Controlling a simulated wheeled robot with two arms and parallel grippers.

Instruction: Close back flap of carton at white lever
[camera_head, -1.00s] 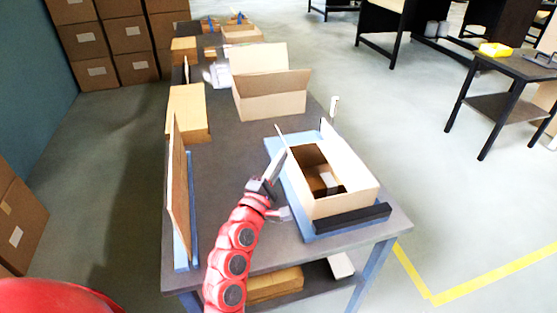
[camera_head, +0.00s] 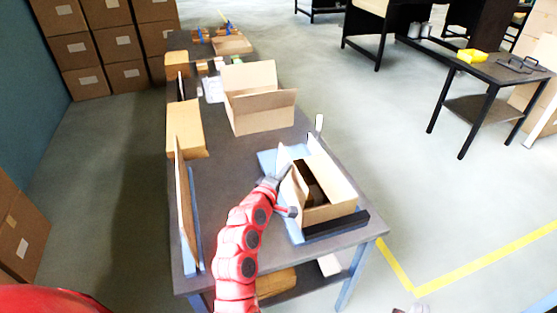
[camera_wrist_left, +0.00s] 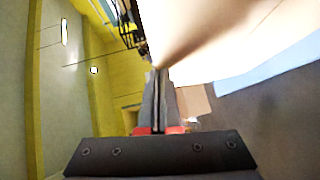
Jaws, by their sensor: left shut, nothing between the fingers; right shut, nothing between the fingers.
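The open carton (camera_head: 330,213) sits on a blue board at the near right of the table. Its flap on the left (camera_head: 284,157) stands up beside my gripper, and a long pale flap (camera_head: 332,168) stands along the right side. The inside is dark. The white lever (camera_head: 319,123) stands upright behind the carton's far right corner. My left gripper (camera_head: 281,174) is shut and empty at the carton's left side, close to the left flap; contact is unclear. In the left wrist view its shut fingers (camera_wrist_left: 159,98) lie beside a large pale cardboard panel (camera_wrist_left: 220,40). My right gripper (camera_head: 412,309) barely shows at the bottom edge.
A black bar (camera_head: 336,224) lies along the carton's near end. A second open carton (camera_head: 262,112) stands farther back on the table. A brown box (camera_head: 186,130) and an upright board (camera_head: 183,205) line the left edge. The table middle is clear.

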